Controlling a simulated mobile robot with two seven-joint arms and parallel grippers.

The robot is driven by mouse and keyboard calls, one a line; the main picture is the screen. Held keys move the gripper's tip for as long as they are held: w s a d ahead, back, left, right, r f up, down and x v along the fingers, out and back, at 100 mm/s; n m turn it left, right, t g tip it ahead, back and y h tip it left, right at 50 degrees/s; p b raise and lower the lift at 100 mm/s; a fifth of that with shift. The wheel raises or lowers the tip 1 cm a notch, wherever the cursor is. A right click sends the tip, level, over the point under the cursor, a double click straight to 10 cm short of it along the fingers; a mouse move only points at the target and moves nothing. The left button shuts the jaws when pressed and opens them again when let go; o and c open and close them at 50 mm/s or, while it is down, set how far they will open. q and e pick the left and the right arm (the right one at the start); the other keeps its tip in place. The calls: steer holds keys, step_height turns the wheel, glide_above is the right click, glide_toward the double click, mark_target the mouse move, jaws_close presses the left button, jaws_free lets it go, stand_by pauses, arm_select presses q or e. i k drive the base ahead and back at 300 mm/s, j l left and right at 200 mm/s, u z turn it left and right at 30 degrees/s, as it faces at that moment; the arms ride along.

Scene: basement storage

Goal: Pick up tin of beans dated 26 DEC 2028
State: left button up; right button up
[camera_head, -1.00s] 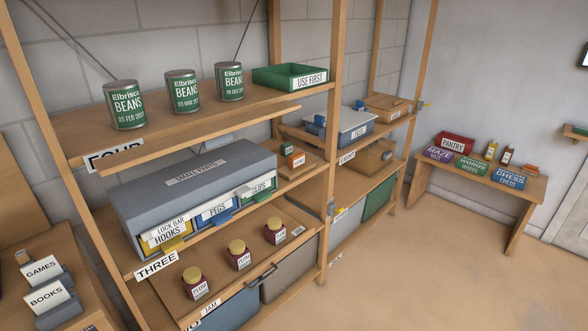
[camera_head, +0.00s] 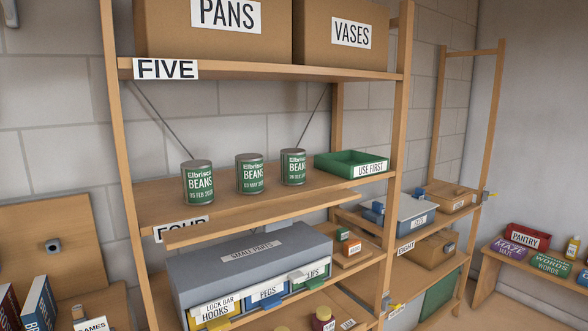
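Three green Elbrisca beans tins stand upright in a row on shelf four (camera_head: 160,205). The left tin (camera_head: 198,183) has a label that seems to read 05 FEB. The middle tin (camera_head: 250,174) seems to read 03 MAY or 03 MAR. The right tin (camera_head: 293,167) seems to read 26 DEC; its year is too small to tell. The right tin stands nearest the green USE FIRST tray (camera_head: 351,163), apart from it. Neither of my grippers is in view.
Boxes marked PANS (camera_head: 215,30) and VASES (camera_head: 350,38) sit on shelf five (camera_head: 270,70) above the tins. The grey small parts unit (camera_head: 248,262) is below. Upright wooden posts flank the shelf. The shelf in front of the tins is clear.

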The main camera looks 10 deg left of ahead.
mark_target(292, 160)
steer(key=i+l+u, duration=0.1)
steer(key=u, duration=0.65)
steer(key=i+l+u, duration=0.1)
steer(key=l+u, duration=0.2)
steer(key=l, duration=0.15)
steer(key=i+l+u, duration=0.1)
steer(key=l+u, duration=0.15)
steer(key=l, duration=0.2)
steer(key=i+l+u, duration=0.2)
steer(key=l, duration=0.75)
steer(key=k+j, duration=0.05)
steer(key=k, duration=0.05)
